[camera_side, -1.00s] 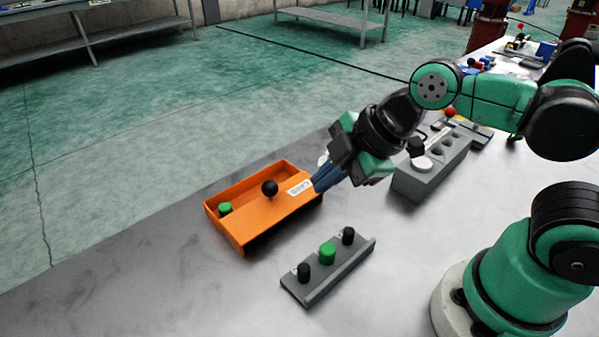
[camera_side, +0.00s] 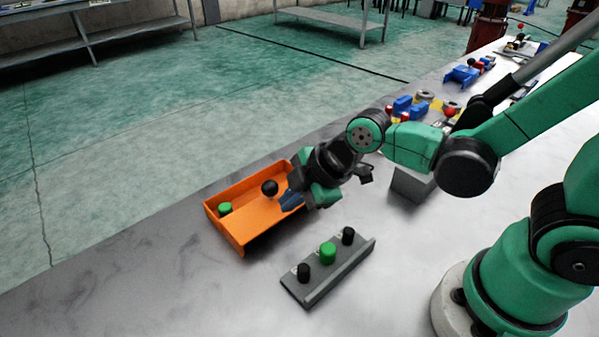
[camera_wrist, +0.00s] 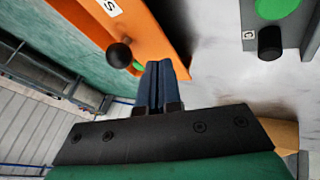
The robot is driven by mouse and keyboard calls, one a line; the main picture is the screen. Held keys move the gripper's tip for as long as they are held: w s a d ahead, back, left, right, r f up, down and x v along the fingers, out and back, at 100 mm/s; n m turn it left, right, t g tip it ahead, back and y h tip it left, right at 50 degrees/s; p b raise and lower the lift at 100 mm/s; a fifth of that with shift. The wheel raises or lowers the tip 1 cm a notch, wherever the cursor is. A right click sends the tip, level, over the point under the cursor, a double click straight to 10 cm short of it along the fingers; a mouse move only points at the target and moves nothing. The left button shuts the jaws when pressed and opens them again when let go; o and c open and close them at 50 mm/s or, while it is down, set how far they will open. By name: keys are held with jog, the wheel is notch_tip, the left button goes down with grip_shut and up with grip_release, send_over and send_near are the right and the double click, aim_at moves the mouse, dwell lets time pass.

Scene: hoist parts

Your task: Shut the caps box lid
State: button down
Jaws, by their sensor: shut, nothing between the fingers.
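The orange caps box (camera_side: 238,243) stands on the table, left of centre in the side view. Its lid (camera_side: 262,213) covers the right part, and the left part is open with a green cap (camera_side: 225,208) inside. A black ball knob (camera_side: 269,188) stands on the lid; it also shows in the wrist view (camera_wrist: 119,55). My gripper (camera_side: 283,204) is shut and empty, low over the lid, just right of the knob. In the wrist view its blue fingers (camera_wrist: 154,68) are beside the knob with a small gap. My gripper hides the lid's label in the side view.
A grey rack (camera_side: 318,282) with two black caps and a green cap (camera_side: 327,253) stands in front of the box. A grey block (camera_side: 408,186) is partly hidden behind my arm. Blue parts (camera_side: 410,106) lie farther back. The table left of the box is clear.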

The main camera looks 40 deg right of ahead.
aim_at(276, 196)
jog(key=shift+w+d+f, duration=0.15)
jog(key=shift+w, duration=0.5)
jog(key=shift+w+d+f, duration=0.1)
jog(key=shift+w+d, duration=0.05)
jog(key=shift+w, duration=0.5)
jog(key=shift+w, duration=3.5)
